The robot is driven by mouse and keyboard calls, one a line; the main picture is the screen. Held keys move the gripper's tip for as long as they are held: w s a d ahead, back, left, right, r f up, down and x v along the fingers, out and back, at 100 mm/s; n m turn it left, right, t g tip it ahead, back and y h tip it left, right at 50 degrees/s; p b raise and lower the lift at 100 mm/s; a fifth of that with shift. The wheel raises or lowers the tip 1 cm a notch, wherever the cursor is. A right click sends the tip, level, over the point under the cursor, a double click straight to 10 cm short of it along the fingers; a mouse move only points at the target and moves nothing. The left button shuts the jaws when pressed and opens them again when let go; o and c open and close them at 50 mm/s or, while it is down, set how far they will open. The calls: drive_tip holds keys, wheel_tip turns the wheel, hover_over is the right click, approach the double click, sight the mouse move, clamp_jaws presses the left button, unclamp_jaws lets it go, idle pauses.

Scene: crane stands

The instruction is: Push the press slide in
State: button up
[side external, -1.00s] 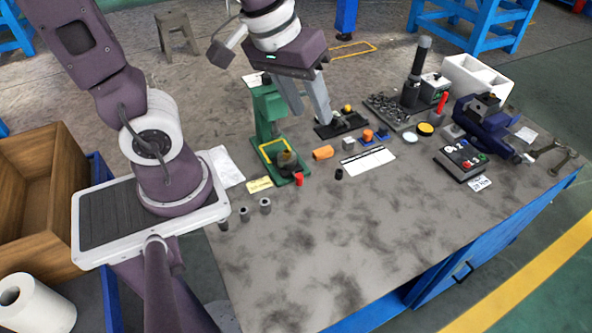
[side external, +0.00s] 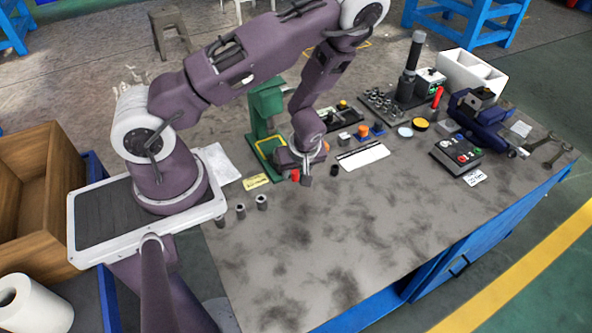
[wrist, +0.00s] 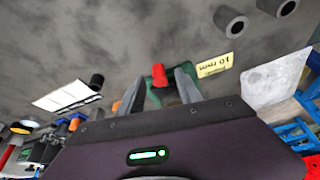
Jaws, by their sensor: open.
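The green press (side external: 266,105) stands upright left of the table's middle, with a yellow-outlined base. A red knob (side external: 294,176) shows at the base's near end; I take it to belong to the slide. My gripper (side external: 306,178) is low over that end and hides most of the slide. In the wrist view, my gripper (wrist: 161,78) is open, its two grey fingers on either side of the red knob (wrist: 159,75). Contact with the knob cannot be told. A strip of green base (wrist: 153,98) shows between the fingers. How far the slide sits in is hidden.
A small black cylinder (side external: 333,171) and a white card (side external: 363,157) are close on the right. The table's front is clear.

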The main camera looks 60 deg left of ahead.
drive_tip(key=shift+f, duration=0.2)
clamp_jaws()
drive_tip(key=shift+a, duration=0.1)
idle(1.2)
